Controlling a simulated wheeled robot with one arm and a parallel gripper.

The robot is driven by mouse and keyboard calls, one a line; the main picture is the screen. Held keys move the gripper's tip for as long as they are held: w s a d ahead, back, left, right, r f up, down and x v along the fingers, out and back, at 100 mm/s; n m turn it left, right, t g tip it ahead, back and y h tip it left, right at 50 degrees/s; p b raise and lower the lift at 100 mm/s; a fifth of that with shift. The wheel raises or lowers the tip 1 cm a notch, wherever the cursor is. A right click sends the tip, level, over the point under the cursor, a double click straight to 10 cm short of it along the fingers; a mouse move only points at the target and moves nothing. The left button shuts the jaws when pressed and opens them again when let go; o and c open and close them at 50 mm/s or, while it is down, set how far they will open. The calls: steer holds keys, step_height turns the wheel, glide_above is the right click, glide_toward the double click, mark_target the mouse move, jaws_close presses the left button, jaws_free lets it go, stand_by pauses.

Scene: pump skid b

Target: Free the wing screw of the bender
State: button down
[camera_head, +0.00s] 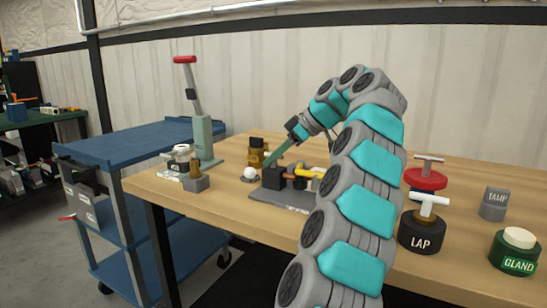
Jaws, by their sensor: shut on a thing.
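The bender sits on the table in the middle of the head view, beyond my arm. It has a grey base plate (283,200), a black block (275,180) and a yellow-orange bent piece (306,172). My gripper (272,163) reaches down from the upper right, its teal fingers tilted, with the tips at the top of the black block. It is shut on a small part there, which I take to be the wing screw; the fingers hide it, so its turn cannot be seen. My arm covers the bender's right side.
A white ball (250,174) and a brass-coloured fitting (257,152) stand close left of the bender. A grey-green press with a red handle (185,60) stands further left. A blue cart (135,143) adjoins the table. LAP (421,232), TAMP (494,205) and GLAND (515,254) pieces stand right.

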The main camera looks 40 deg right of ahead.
stand_by(0.4)
steer(key=c, duration=0.8)
jaws_free()
steer(key=shift+o, duration=0.2)
